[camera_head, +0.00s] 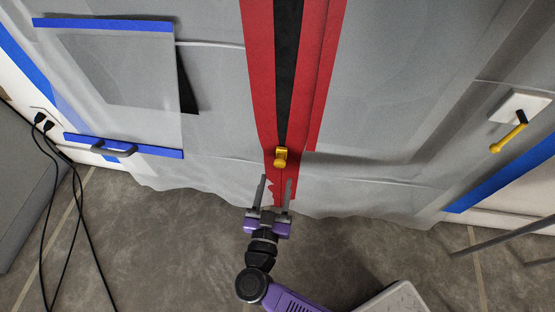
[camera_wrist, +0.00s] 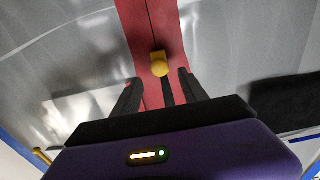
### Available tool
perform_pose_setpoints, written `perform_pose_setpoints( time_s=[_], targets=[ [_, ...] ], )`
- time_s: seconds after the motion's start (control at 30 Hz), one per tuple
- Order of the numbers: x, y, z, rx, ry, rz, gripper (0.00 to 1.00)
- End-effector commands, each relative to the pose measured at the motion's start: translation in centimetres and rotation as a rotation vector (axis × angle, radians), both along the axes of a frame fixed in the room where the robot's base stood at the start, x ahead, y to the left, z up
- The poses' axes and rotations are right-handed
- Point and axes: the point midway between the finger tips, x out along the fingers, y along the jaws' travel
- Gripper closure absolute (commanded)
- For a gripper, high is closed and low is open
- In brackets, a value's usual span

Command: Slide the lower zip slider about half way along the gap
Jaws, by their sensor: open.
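The lower zip slider (camera_head: 281,157) is a small yellow block on the red zip strip (camera_head: 259,62), near the bottom of the plastic sheet. Above it the zip gap (camera_head: 287,60) is open and dark; below it the red edges meet. My gripper (camera_head: 275,181) is open and empty, its fingers pointing up just below the slider. In the wrist view the slider (camera_wrist: 159,65) shows between and slightly beyond the fingertips (camera_wrist: 158,77). I cannot tell whether a finger touches it. No second slider is in view.
The grey plastic sheet (camera_head: 400,80) hangs on both sides. A flap with blue tape (camera_head: 103,25) and a dark handle (camera_head: 113,150) is at left. Black cables (camera_head: 73,200) hang at far left. A white box with a yellow lever (camera_head: 508,138) is at right. Grey floor is below.

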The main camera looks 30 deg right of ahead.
Motion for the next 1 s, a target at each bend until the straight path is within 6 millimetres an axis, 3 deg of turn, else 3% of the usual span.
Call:
perform_pose_setpoints(
  time_s=[0.43, 0.87, 1.0],
  targets=[
    [5.1, -3.6, -0.1, 0.001, -0.005, 0.000, 0.49],
    [5.9, -4.3, 0.1, 0.002, -0.004, 0.001, 0.49],
    [5.9, -4.3, 0.1, 0.002, -0.004, 0.001, 0.77]
  ],
)
